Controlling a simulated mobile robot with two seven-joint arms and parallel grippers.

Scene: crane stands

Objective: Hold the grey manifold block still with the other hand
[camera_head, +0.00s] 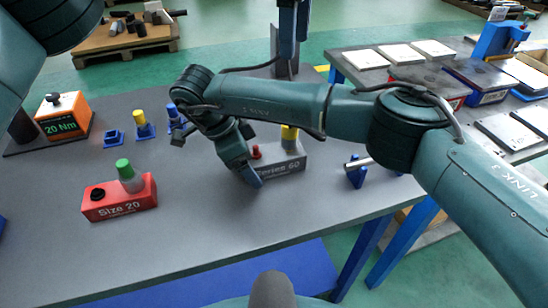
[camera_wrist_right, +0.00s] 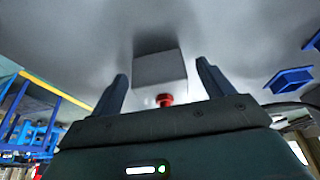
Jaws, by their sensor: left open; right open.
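The grey manifold block (camera_head: 283,161), marked "Series 60", stands on the grey table with a red plug at its left end and a yellow-topped fitting at its right. My right gripper (camera_head: 254,165) is low at the block's left end, partly hidden by its own wrist. In the right wrist view its open fingers (camera_wrist_right: 165,75) stand on either side of the block (camera_wrist_right: 160,72), with a gap on both sides.
A red "Size 20" block (camera_head: 120,205) with a green-topped fitting stands at the front left. An orange "20 Nm" unit (camera_head: 63,118) and small blue holders (camera_head: 113,139) are behind it. A silver tool in a blue stand (camera_head: 357,172) is right of the grey block. The front middle table is clear.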

